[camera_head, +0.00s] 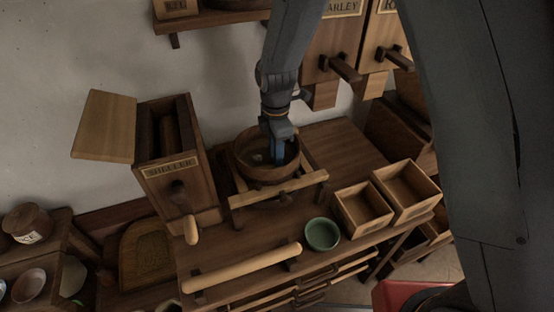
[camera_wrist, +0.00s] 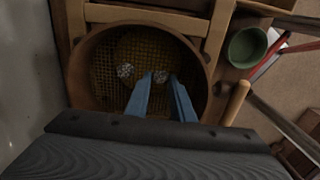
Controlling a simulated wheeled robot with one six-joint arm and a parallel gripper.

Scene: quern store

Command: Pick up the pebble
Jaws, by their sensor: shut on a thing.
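A round wooden sieve (camera_head: 262,178) with a mesh floor sits on a wooden frame on the bench; it also shows in the wrist view (camera_wrist: 76,72). My gripper (camera_head: 278,160) reaches down inside it. In the head view the held pebble is hidden behind my gripper.
A wooden box marked SHELLER (camera_head: 172,185) stands left of the sieve. A green bowl (camera_head: 322,234) and two open wooden boxes (camera_head: 362,210) (camera_head: 408,192) stand to the right. A wooden roller (camera_head: 243,268) lies along the front. Grain bins (camera_head: 333,45) hang behind.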

